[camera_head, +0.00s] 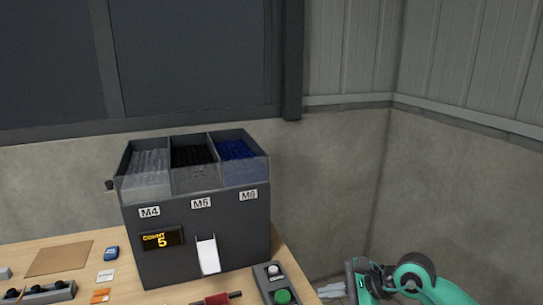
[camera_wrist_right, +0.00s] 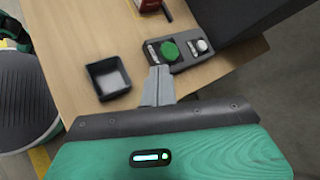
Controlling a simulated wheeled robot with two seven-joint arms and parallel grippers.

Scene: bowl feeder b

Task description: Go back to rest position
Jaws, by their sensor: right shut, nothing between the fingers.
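My right gripper (camera_head: 351,282) is at the bottom of the head view, right of the table and apart from the feeder. In the right wrist view its grey fingers (camera_wrist_right: 158,86) are together with nothing between them. They appear just in front of the button box (camera_wrist_right: 182,50); I cannot tell the gap. My left gripper is in neither view.
The feeder (camera_head: 195,225) has three bins, a white chute (camera_head: 208,256) and a display reading 5. The button box (camera_head: 262,283) has a green button. A black square tray (camera_wrist_right: 108,78) looks empty. Floor lies right of the table (camera_wrist_right: 75,60).

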